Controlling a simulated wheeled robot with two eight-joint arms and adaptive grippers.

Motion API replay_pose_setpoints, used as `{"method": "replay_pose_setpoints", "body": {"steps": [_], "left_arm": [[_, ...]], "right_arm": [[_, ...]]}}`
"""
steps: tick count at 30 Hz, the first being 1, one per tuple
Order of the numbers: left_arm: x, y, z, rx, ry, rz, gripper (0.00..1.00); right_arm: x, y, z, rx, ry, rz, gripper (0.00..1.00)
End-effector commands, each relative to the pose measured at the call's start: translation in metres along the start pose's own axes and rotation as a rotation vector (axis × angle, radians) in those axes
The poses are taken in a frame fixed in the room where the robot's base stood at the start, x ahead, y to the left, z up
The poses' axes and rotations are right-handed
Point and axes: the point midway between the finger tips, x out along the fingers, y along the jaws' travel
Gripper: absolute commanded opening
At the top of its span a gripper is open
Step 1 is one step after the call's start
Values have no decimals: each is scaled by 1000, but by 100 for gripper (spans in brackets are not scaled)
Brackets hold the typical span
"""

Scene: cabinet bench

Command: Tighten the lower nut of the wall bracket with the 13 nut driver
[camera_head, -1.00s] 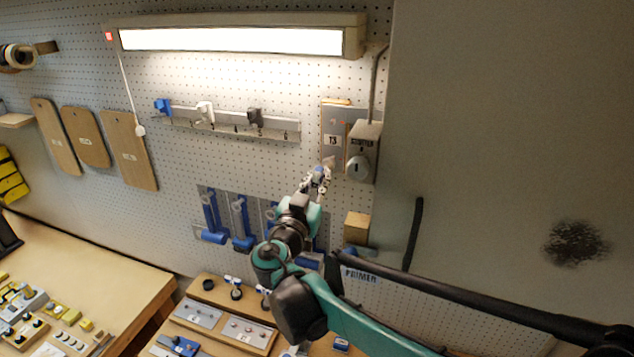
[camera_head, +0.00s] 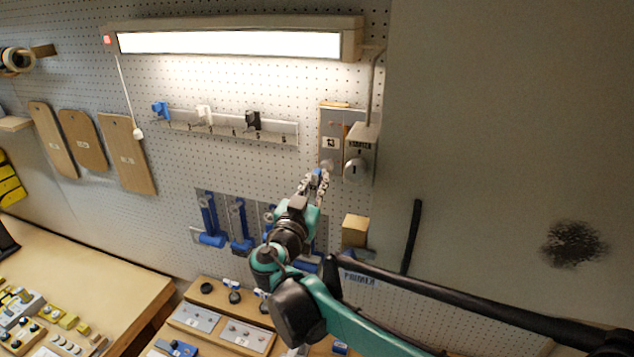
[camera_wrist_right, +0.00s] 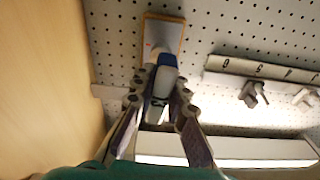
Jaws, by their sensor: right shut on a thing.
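The wall bracket (camera_head: 332,120) is a grey plate with a "13" label on the pegboard, right of centre in the head view. The wrist view shows a wood-edged plate (camera_wrist_right: 164,32) beyond the driver. My right gripper (camera_head: 317,182) is just below the label, shut on the blue and grey nut driver (camera_wrist_right: 162,80). In the wrist view the driver sits between both fingers (camera_wrist_right: 158,98), its far end toward the plate. The driver's tip and the lower nut are not clear, so I cannot tell if they touch. My left gripper is not in view.
A grey box with a round knob (camera_head: 356,168) is close to the right of the bracket. A rail with hooks (camera_head: 225,124) is to the left, and blue-handled tools (camera_head: 238,225) hang below. A lamp (camera_head: 230,42) is above. A wooden block (camera_head: 355,230) is lower right.

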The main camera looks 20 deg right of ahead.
Motion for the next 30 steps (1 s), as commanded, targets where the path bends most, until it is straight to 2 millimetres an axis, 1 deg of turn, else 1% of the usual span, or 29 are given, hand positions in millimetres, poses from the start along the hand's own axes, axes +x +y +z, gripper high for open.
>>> {"method": "replay_pose_setpoints", "body": {"steps": [11,30], "left_arm": [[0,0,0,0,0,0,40],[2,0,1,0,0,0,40]], "right_arm": [[1,0,0,0,1,0,0],[10,0,1,0,1,0,0]]}}
